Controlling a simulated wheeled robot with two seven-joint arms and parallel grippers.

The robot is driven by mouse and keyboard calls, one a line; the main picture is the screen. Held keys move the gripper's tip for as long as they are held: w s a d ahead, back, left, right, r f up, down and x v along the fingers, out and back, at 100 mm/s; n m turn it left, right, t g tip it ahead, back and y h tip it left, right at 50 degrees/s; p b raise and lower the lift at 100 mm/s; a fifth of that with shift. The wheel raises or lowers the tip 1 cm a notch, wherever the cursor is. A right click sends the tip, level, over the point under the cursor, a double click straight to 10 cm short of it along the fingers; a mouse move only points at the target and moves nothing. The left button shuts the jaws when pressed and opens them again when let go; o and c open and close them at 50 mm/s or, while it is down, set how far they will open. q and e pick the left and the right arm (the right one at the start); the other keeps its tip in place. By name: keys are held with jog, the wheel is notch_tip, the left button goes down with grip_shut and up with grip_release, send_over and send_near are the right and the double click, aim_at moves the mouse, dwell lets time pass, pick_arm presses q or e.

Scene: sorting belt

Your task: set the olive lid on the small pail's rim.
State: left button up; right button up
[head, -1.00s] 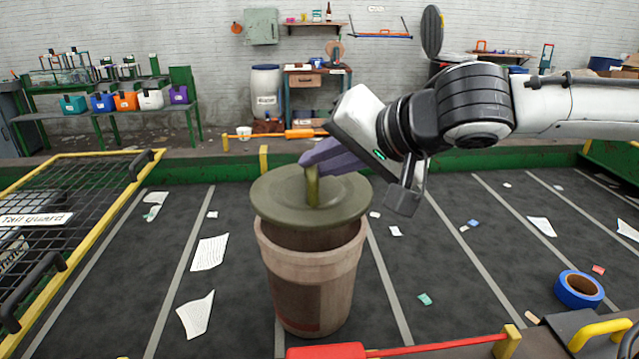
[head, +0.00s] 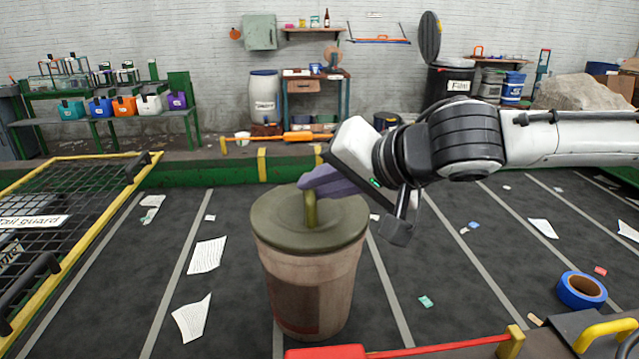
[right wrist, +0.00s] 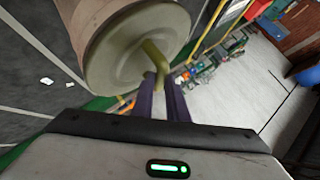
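The small pail (head: 312,290) is a worn pinkish-brown bucket standing upright on the dark belt. The round olive lid (head: 285,224) lies over the pail's mouth and covers its rim, looking level; it also shows in the right wrist view (right wrist: 118,62). My right gripper (head: 318,188) comes in from the right, with its purple fingers shut on the lid's upright handle (head: 311,210). In the right wrist view the fingers (right wrist: 160,88) meet at the olive handle. The pail's inside is hidden. My left gripper is not in view.
The dark belt (head: 460,285) has pale stripes and paper scraps. A blue tape roll (head: 580,290) lies at right. A black mesh guard with a yellow frame (head: 152,166) stands at left. A red bar (head: 435,347) crosses the front. The belt around the pail is mostly clear.

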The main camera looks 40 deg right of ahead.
jog(key=o, duration=0.4)
jog(key=shift+r, duration=0.1)
